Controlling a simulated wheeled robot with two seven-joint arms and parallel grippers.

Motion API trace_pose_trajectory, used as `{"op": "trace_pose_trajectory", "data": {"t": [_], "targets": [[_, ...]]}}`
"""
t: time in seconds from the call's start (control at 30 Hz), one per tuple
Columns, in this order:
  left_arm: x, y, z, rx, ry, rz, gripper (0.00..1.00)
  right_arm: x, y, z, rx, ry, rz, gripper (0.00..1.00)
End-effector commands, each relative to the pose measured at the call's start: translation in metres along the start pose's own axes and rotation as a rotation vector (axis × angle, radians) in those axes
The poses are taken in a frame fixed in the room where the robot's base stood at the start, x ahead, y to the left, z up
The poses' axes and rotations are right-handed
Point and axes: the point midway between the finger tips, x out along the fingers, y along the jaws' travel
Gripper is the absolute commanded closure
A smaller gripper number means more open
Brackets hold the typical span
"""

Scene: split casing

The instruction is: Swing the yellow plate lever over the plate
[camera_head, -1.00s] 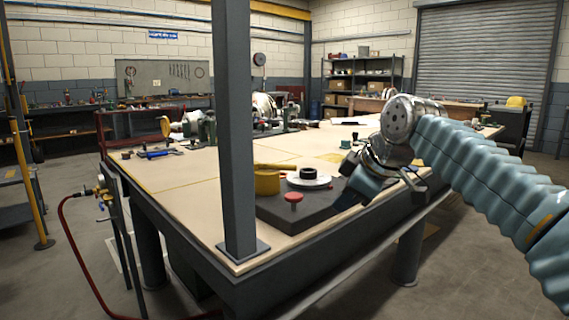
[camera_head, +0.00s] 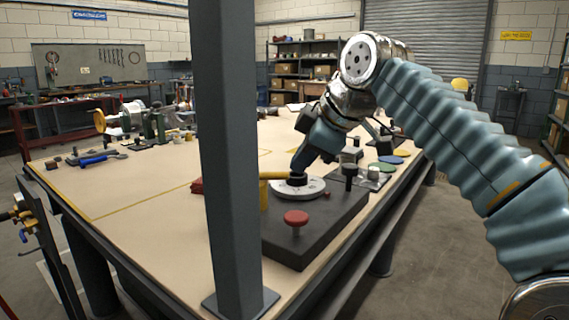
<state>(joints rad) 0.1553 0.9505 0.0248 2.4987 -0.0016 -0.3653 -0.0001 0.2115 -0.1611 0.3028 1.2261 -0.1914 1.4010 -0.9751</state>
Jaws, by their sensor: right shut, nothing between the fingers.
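The yellow plate lever (camera_head: 273,176) stands at the left of a dark base block, with its arm pointing right toward the round white plate (camera_head: 311,188). The pillar in front hides the lever's left part. The plate lies on the base block (camera_head: 330,222) and has a dark hub in its middle. My right gripper (camera_head: 299,167) is shut and empty, pointing down-left just above the plate's hub, close to the lever's right end. I cannot tell whether it touches the lever. My left gripper is not in view.
A dark upright pillar (camera_head: 230,150) blocks the view left of the block. A red knob (camera_head: 296,218) and a black knob (camera_head: 349,172) rise from the block. Coloured discs (camera_head: 382,166) lie behind. A blue-handled tool (camera_head: 100,158) lies left; the tabletop (camera_head: 150,195) between is mostly clear.

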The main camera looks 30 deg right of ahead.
Motion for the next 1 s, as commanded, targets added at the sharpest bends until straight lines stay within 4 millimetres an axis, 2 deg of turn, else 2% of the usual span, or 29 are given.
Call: {"op": "trace_pose_trajectory", "data": {"t": [0.43, 0.53, 0.7, 1.0], "targets": [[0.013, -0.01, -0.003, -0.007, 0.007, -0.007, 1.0, 0.092, -0.002, 0.001, 0.0, -0.002, -0.005, 1.0], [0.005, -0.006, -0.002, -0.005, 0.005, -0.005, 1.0, 0.096, 0.016, -0.002, 0.003, -0.001, -0.002, 1.0], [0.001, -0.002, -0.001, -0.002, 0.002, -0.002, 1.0, 0.103, 0.032, -0.003, 0.001, -0.001, -0.002, 1.0], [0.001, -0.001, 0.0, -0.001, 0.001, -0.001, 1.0, 0.106, 0.037, -0.002, 0.0, -0.001, -0.001, 1.0]]}}
